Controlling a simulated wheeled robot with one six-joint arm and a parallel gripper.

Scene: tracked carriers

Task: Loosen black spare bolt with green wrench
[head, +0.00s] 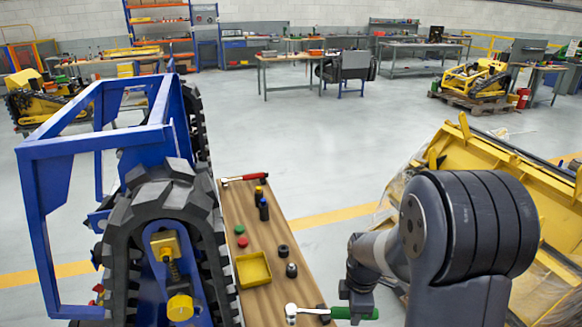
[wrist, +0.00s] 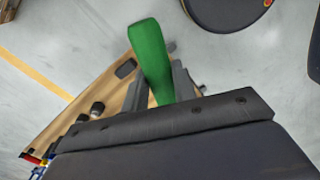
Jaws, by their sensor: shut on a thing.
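A wrench with a silver head (head: 291,313) and a green handle (head: 355,313) lies level at the near end of the wooden bench top. My gripper (head: 352,298) is over the handle, which sticks out past the bench's right edge. In the wrist view the fingers (wrist: 160,90) are shut on the green handle (wrist: 148,50) from both sides. Small black parts stand on the bench, one (head: 283,251) above another with a metallic top (head: 291,270). I cannot tell which, if either, is the black spare bolt. The wrench head is out of the wrist view.
The wooden bench top (head: 262,235) also holds a yellow tray (head: 253,270), red and green caps, dark bottles and a red-handled tool (head: 245,178). A blue-framed tracked carrier (head: 95,137) stands close on the left. A yellow machine (head: 470,175) is at right; open floor lies beyond.

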